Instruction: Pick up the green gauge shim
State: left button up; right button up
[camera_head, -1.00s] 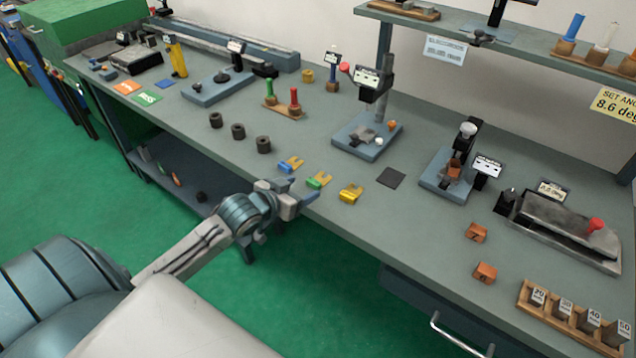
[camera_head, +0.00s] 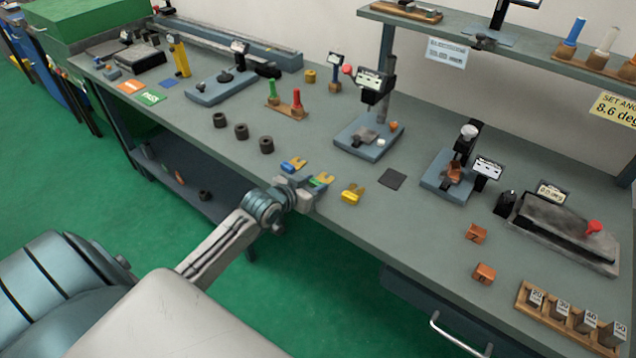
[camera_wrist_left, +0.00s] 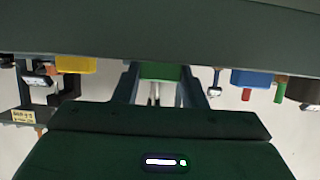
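The green gauge shim (camera_head: 321,180) lies flat near the bench's front edge, between the blue shim and the yellow shim. My left gripper (camera_head: 314,186) reaches over the front edge at bench height and partly hides the green shim. In the left wrist view the green shim (camera_wrist_left: 160,71) shows between the two fingers of my left gripper (camera_wrist_left: 160,84), one finger on each side. The fingers stand apart; whether they touch the shim's sides I cannot tell. My right gripper is in neither view.
The blue shim (camera_head: 293,165) lies close on the left and the yellow shim (camera_head: 352,194) close on the right. Several dark rings (camera_head: 242,132) stand further left. A dark square plate (camera_head: 392,179) and a gauge stand (camera_head: 368,138) are beyond. The bench's front edge is directly under my left gripper.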

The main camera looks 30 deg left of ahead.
pick_arm(q)
jog(key=shift+c, duration=1)
jog(key=shift+r, duration=0.1)
jog(key=shift+r+b, duration=0.3)
jog(key=shift+r, duration=0.35)
jog(key=shift+s+d+r+b, duration=0.15)
jog(key=shift+r+b, duration=0.25)
jog(key=shift+r, duration=0.55)
jog(key=s+d+r+b, duration=0.1)
jog(key=s+d+b, duration=0.2)
jog(key=s+d, duration=0.7)
jog(key=shift+s+d+r, duration=0.2)
jog(key=shift+s+r, duration=0.1)
jog(key=shift+s, duration=0.45)
